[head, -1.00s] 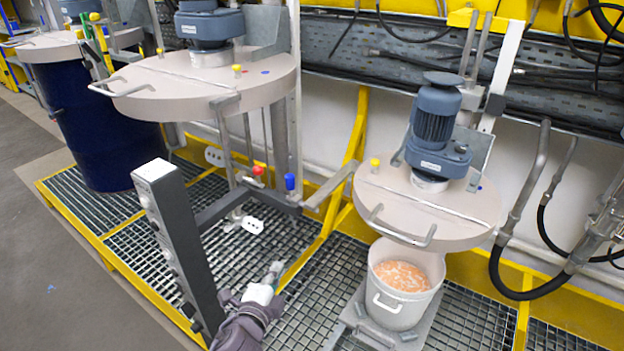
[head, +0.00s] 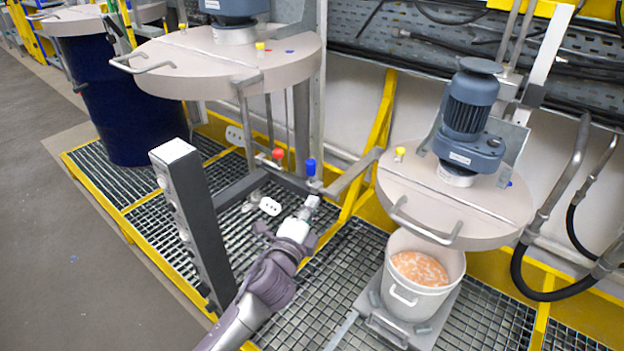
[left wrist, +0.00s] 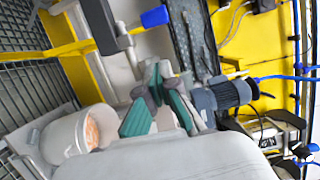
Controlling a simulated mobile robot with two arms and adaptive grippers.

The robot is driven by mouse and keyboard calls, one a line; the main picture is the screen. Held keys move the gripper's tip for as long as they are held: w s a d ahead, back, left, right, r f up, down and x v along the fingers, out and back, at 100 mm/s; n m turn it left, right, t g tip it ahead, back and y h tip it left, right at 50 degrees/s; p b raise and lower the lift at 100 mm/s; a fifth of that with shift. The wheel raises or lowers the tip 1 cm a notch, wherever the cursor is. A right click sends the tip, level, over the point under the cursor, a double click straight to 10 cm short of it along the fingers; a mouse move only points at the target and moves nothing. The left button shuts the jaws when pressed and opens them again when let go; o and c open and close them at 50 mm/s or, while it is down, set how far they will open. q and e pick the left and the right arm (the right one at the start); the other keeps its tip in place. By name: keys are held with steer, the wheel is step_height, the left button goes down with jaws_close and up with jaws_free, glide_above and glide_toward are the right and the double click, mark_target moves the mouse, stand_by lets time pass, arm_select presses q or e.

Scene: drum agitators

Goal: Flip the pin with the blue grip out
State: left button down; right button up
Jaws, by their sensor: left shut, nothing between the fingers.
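The pin with the blue grip (head: 311,167) stands upright on the grey frame, between the tall lidded agitator and the one on the right. Its blue grip also shows in the left wrist view (left wrist: 154,17), near the top edge. My left gripper (head: 310,204) is shut and empty. In the head view it is just below the blue grip and apart from it. In the left wrist view its teal-padded fingers (left wrist: 158,78) are below the grip, with a gap between. My right gripper is not in view.
A pin with a red grip (head: 278,153) is just left of the blue one. A grey control post (head: 190,225) stands left of my arm. A white bucket (head: 402,300) with orange contents stands under the right lid (head: 450,205). The grating in front is mostly clear.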

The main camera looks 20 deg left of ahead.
mark_target(320, 189)
arm_select(q)
steer(key=w+a, duration=0.2)
steer(key=w, duration=0.6)
steer(key=shift+w+a+r+p, duration=0.15)
steer(key=shift+w+a+p, duration=0.05)
steer(key=shift+a+p, duration=0.1)
steer(key=w+a, duration=0.2)
steer(key=a, duration=0.3)
steer(key=shift+a, duration=0.35)
